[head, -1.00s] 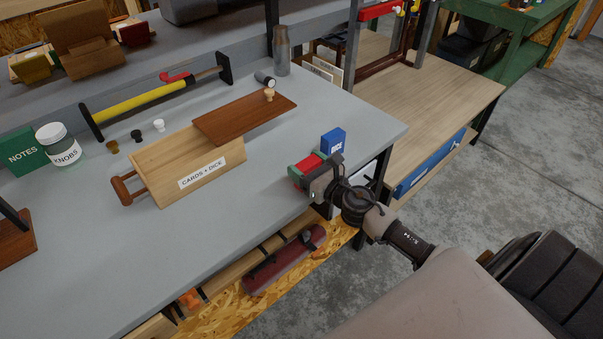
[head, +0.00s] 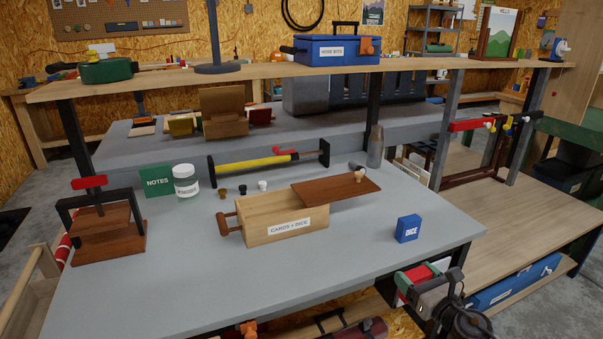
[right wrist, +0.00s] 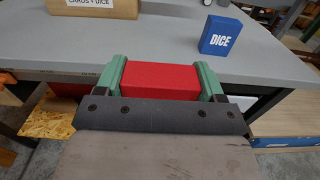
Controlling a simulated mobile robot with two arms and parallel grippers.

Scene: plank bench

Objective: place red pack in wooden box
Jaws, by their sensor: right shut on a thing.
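My right gripper (head: 424,279) is shut on the red pack (head: 410,288) by the bench's front right edge. In the right wrist view, the green fingers (right wrist: 164,75) press on both ends of the red pack (right wrist: 160,82). The wooden box (head: 262,223), labelled "CARDS + DICE", sits on the grey bench, left of and beyond my gripper. Its dark brown sliding lid (head: 337,190) with a knob sticks out past the box's right end. The inside of the box is not clear to see. My left gripper is not in view.
A blue "DICE" pack (head: 408,229) stands on the bench between my gripper and the box's right side. The bench front (head: 200,300) is clear.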

